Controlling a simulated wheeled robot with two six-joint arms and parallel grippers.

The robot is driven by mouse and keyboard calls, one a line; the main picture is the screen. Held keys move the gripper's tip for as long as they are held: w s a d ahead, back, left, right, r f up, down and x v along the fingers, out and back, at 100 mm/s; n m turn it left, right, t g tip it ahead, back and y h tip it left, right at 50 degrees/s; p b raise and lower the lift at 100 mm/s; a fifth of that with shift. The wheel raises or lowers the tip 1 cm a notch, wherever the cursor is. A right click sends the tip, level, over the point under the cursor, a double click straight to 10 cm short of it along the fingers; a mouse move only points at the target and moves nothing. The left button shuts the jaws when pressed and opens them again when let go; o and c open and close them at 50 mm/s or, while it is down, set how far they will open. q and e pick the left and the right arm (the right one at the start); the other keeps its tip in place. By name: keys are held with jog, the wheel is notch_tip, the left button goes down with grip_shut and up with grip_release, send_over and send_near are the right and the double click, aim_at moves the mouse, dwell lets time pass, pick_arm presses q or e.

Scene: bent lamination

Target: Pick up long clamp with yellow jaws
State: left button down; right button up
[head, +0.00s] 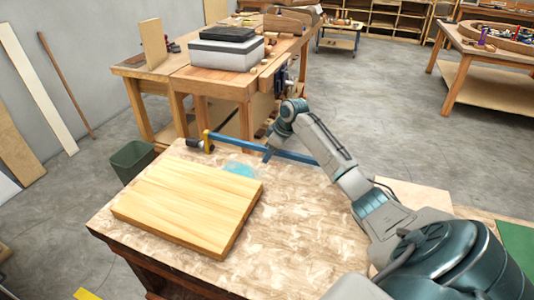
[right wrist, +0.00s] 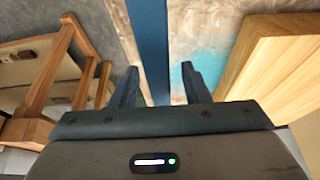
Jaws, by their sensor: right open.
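The long clamp (head: 232,141) lies across the far edge of the near table, with a blue bar and a yellow jaw (head: 206,141) at its left end. A dark handle shows beyond that jaw. My right gripper (head: 268,153) is over the bar, right of the yellow jaw. In the right wrist view the blue bar (right wrist: 151,40) runs between the two spread fingers of my right gripper (right wrist: 160,78), with a gap on the right side. The clamp's right end is hidden behind my right arm. My left gripper is not in view.
A thick wooden board (head: 188,205) lies on the near table (head: 300,225), left of my right arm. A light blue patch (head: 240,169) marks the tabletop beside it. A workbench (head: 215,82) with a grey box stands beyond, and a dark green bin (head: 132,160) stands at left.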

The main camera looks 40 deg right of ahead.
grip_shut()
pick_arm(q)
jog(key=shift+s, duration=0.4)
pick_arm(e)
jog(key=shift+r, duration=0.1)
